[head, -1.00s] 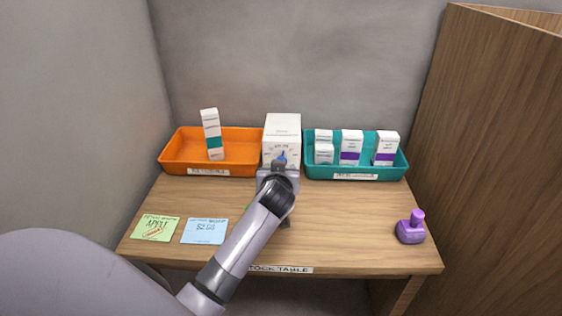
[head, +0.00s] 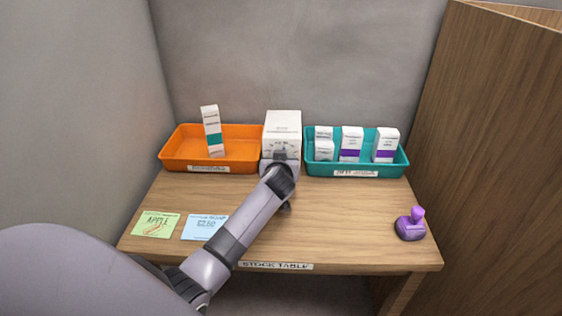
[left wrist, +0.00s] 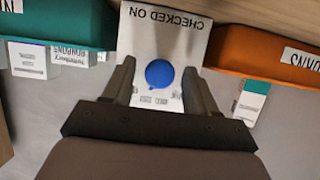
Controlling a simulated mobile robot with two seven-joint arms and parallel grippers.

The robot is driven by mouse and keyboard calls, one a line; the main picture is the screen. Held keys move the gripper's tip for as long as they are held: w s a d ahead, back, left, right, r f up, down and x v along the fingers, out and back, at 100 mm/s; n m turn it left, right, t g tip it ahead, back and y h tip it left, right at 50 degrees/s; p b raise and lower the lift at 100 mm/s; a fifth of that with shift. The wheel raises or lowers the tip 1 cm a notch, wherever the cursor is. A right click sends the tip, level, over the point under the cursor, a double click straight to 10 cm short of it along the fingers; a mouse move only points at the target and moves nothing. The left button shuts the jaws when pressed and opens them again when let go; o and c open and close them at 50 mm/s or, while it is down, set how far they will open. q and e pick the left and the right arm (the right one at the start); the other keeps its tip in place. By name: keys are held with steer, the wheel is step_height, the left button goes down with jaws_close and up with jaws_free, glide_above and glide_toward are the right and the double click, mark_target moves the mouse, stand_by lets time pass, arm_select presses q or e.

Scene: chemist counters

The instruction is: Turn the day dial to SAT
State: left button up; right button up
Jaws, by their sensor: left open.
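The white dial box (head: 283,124) stands at the back middle of the table, between the two trays. In the left wrist view its front (left wrist: 160,40) reads "CHECKED ON" upside down, and the blue dial knob (left wrist: 159,74) shows on it. My left gripper (left wrist: 157,85) is open, with one finger on each side of the knob; I cannot tell whether they touch it. In the head view my arm hides the knob, and the day it points to cannot be read. My right gripper is not in view.
An orange tray (head: 175,157) with one carton (head: 212,131) is left of the box. A teal tray (head: 393,171) with several cartons is right. A purple stamp-like object (head: 410,226) stands front right. Green (head: 155,224) and blue (head: 199,228) notes lie front left.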

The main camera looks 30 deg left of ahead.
arm_select(q)
steer(key=c, duration=1)
steer(key=m+y+b, duration=0.1)
steer(key=m+b, duration=0.1)
steer(key=m+g+y+b, duration=0.1)
steer(key=m, duration=0.1)
steer(key=shift+w+d+f+y, duration=0.1)
steer(key=shift+d+f+y, duration=0.05)
steer(key=shift+f+y, duration=0.15)
steer(key=shift+m+y+b, duration=0.8)
steer(key=shift+m+b, duration=0.2)
steer(key=shift+m, duration=0.2)
steer(key=shift+m+g+y+b, duration=0.3)
steer(key=shift+m+y+b, duration=0.25)
steer(key=shift+m, duration=0.35)
steer(key=o, duration=1)
steer(key=shift+r, duration=0.1)
